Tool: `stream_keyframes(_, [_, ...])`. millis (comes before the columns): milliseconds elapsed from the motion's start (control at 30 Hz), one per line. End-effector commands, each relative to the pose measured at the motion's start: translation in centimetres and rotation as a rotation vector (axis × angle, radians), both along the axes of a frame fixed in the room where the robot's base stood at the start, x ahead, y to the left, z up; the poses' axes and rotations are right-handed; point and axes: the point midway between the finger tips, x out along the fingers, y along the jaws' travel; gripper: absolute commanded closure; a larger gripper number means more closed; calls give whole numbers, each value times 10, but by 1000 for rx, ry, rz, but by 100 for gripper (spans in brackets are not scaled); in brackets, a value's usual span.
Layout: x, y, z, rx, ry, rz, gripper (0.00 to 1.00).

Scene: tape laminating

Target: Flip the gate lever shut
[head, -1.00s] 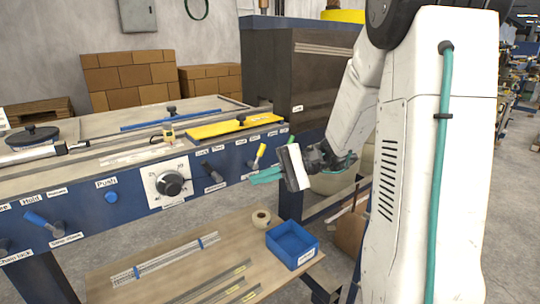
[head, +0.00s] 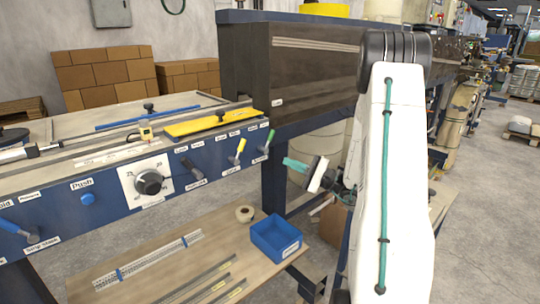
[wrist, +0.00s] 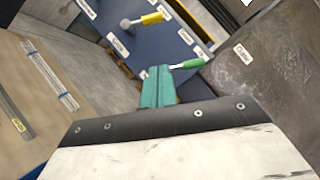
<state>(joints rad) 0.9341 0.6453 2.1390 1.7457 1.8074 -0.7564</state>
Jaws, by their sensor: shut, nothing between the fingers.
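On the blue front panel of the machine, a green-handled lever (head: 268,140) stands at the right end, with a yellow-handled lever (head: 239,150) to its left. Both handles slant up. The small labels are too blurred to tell which lever is the gate one. My gripper (head: 288,162) has teal fingers and is just below and to the right of the green lever. In the wrist view my fingers (wrist: 158,72) are shut and empty, their tips close to the green lever (wrist: 188,64); I cannot tell if they touch. The yellow lever (wrist: 146,20) is farther up there.
A black lever (head: 192,168) and a dial (head: 149,182) sit farther left on the panel. Below, a wooden shelf (head: 130,250) holds a blue bin (head: 277,238), a tape roll (head: 245,213) and metal strips. A dark cabinet (head: 290,70) stands behind.

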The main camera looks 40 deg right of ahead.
Motion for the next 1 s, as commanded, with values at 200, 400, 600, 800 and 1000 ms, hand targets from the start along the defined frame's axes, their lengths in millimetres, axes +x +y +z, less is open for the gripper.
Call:
stream_keyframes(200, [30,20,10,-2,0,6,100])
stream_keyframes(400, [66,43,23,-2,-1,6,100])
stream_keyframes(600, [80,67,37,-1,-1,4,100])
stream_keyframes(800, [83,81,45,-1,0,3,100])
stream_keyframes(1000, [83,83,46,0,1,2,100])
